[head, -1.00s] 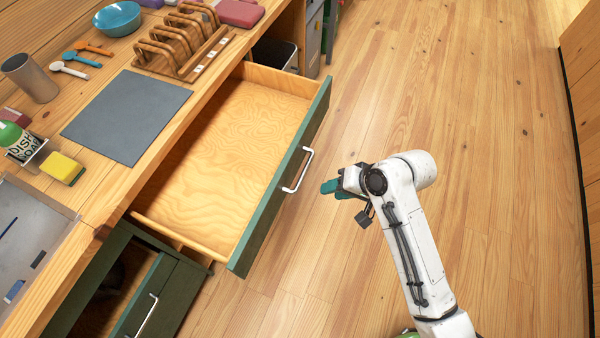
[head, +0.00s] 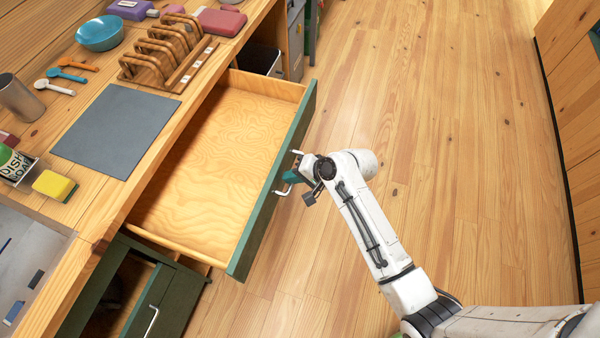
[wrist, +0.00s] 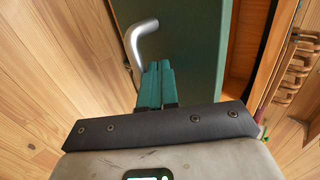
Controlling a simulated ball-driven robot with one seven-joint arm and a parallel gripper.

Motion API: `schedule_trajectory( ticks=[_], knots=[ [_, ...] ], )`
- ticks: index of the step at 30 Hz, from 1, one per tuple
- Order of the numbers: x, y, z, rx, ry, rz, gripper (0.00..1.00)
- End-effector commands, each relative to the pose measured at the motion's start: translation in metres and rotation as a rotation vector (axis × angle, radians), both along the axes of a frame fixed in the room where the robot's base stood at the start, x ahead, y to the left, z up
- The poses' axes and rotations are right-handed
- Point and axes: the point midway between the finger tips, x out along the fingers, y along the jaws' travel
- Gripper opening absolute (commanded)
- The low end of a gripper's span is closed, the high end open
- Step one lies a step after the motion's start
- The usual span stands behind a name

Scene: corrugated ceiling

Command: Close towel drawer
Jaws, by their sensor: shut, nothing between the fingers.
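A wide wooden drawer (head: 215,165) with a dark green front (head: 262,215) stands pulled out from under the counter. It looks empty inside. I see no label naming it as the towel drawer. Its silver bar handle (head: 298,152) also shows in the wrist view (wrist: 142,38). My gripper (head: 287,180) is at the drawer front beside the handle, with its teal fingers (wrist: 155,82) closed together and nothing between them. The fingertips lie close to the handle and green front; I cannot tell whether they touch.
The counter holds a grey mat (head: 118,130), a wooden rack (head: 165,55), a blue bowl (head: 100,33) and a yellow sponge (head: 54,186). The wooden floor (head: 440,130) to the right is clear.

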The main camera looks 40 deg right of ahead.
Motion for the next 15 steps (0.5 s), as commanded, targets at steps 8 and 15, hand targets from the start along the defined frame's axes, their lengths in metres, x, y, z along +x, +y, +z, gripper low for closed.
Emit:
schedule_trajectory(
  ticks=[8,15],
  knots=[
    [0.0017,0.0012,-0.0014,0.0,-0.001,0.001,0.0],
    [0.006,0.0045,-0.0012,0.0,-0.002,0.001,0.0]
  ],
)
